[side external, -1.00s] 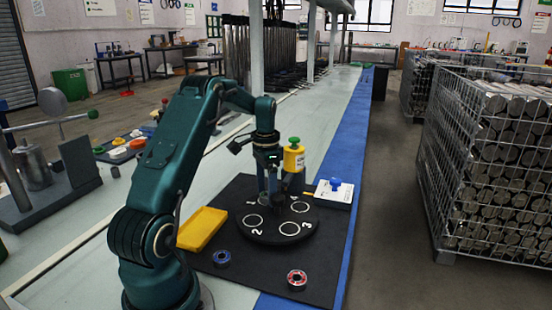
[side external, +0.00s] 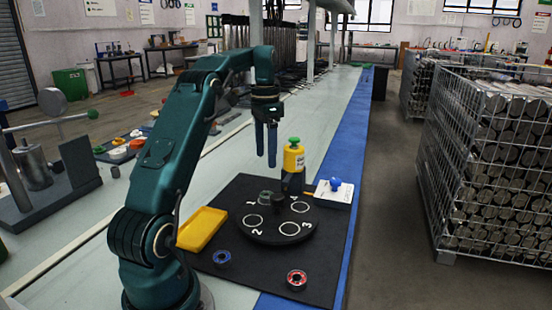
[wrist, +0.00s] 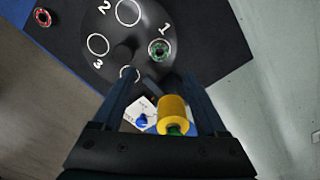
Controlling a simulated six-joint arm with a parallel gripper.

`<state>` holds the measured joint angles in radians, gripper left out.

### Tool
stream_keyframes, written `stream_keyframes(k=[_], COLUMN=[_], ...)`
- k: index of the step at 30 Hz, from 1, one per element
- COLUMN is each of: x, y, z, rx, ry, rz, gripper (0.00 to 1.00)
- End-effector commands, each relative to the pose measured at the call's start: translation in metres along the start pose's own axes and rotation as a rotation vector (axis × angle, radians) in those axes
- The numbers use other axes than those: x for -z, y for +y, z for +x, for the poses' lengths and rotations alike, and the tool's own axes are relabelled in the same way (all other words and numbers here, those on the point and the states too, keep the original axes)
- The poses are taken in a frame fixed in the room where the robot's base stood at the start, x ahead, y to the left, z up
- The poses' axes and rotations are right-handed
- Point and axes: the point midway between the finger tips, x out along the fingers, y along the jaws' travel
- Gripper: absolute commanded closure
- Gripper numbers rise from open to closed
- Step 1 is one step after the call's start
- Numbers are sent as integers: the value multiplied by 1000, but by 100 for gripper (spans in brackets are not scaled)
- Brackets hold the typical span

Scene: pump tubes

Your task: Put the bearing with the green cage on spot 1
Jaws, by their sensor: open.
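The round black plate (side external: 262,233) has numbered white rings. My gripper (side external: 266,165) is open and empty, raised well above the plate. In the wrist view its two fingers (wrist: 155,95) are spread apart, with nothing between the tips.
A blue bearing (side external: 222,257) and a red bearing (side external: 297,279) lie on the black mat. A yellow tray (side external: 202,228) is at the left.

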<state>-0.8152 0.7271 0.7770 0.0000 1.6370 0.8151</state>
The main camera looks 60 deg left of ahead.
Motion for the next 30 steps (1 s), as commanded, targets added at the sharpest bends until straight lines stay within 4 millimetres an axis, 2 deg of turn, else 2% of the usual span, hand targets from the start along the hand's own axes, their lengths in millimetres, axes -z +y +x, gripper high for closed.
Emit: stream_keyframes(k=[8,11,13,17,21,26,30], x=[0,2,6,11,6,-15,-42], y=[1,8,22,62,113,168,210], z=[-13,-20,-28,-47,-62,-67,-60], rx=[1,8,21,56,86,98,90], ry=[1,9,23,72,143,232,314], rz=[0,3,6,11,12,11,11], gripper=[25,25,25,25,25,25,25])
